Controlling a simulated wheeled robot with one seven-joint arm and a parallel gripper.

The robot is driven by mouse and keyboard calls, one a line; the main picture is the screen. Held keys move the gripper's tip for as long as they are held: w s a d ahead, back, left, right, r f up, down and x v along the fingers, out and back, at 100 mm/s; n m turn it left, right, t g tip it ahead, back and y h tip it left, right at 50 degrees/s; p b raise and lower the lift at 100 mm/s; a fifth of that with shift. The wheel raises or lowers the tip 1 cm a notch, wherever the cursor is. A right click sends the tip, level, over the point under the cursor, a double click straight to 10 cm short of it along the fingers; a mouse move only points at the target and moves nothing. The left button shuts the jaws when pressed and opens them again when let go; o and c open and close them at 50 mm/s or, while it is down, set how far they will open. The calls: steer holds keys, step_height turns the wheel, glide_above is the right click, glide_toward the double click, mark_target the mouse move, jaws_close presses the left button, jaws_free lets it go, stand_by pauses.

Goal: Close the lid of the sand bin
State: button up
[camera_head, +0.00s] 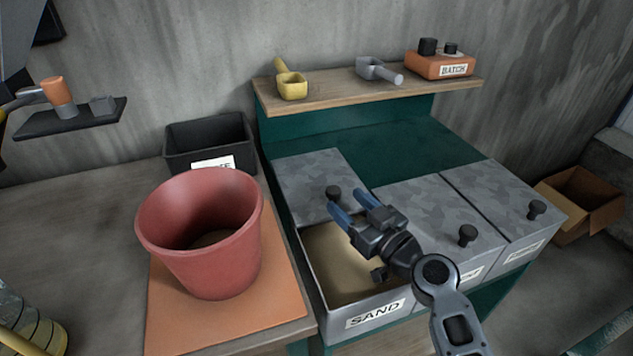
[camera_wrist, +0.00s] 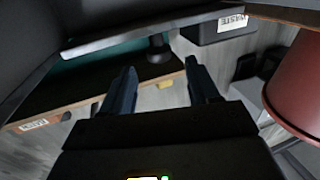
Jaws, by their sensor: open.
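The sand bin (camera_head: 375,314) is a grey box labelled SAND, with its front part open and tan sand (camera_head: 335,262) showing inside. Its grey mottled lid (camera_head: 310,172) lies flat, set back over the rear. The lid's black knob (camera_head: 334,193) stands near its front edge. My gripper (camera_head: 347,199) is above the open bin, with its blue fingers open and empty, pointing at the knob. In the wrist view, the knob (camera_wrist: 158,50) shows just beyond and between the fingertips (camera_wrist: 163,78), apparently not held. The lid's edge (camera_wrist: 130,36) crosses above it.
Two closed bins (camera_head: 435,215) (camera_head: 505,200) with black knobs stand to the right. A red bucket (camera_head: 200,245) sits on an orange mat (camera_head: 165,320) at left. A black WASTE bin (camera_head: 210,140) is behind it. A wooden shelf (camera_head: 335,92) holds scoops and a BATCH box (camera_head: 440,66).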

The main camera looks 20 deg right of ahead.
steer(key=shift+p+x, duration=0.85)
steer(key=shift+x, duration=3.1)
jaws_close()
